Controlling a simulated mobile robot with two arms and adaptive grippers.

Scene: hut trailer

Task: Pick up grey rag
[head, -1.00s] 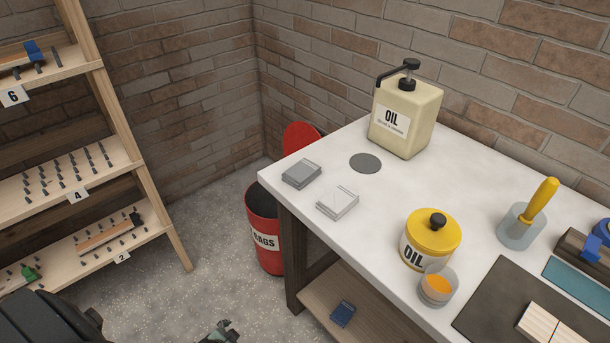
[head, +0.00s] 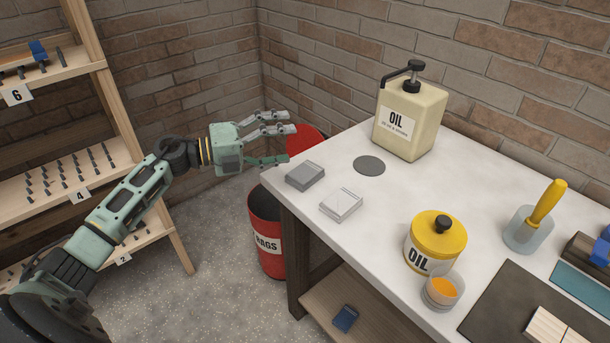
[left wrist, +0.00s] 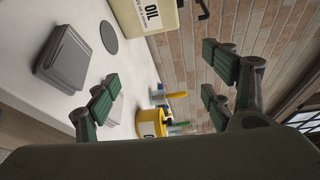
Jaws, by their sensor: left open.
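The grey rag (head: 305,175) is a folded, flat square on the left end of the white workbench, near its corner. It also shows in the left wrist view (left wrist: 64,58) at the upper left. My left gripper (head: 287,145) is open and empty, to the left of and beyond the grey rag, at the bench's left end. Its fingers point right and do not touch the rag. In the left wrist view, the green-padded fingers (left wrist: 165,90) stand wide apart. My right gripper is not in view.
A white folded rag (head: 341,205) lies next to the grey one. A dark disc (head: 369,165), a large oil dispenser (head: 408,120) and a yellow oil can (head: 434,242) stand on the bench (head: 390,205). A red rag bin (head: 268,235) stands below the bench's left end. A shelf rack (head: 100,65) is at left.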

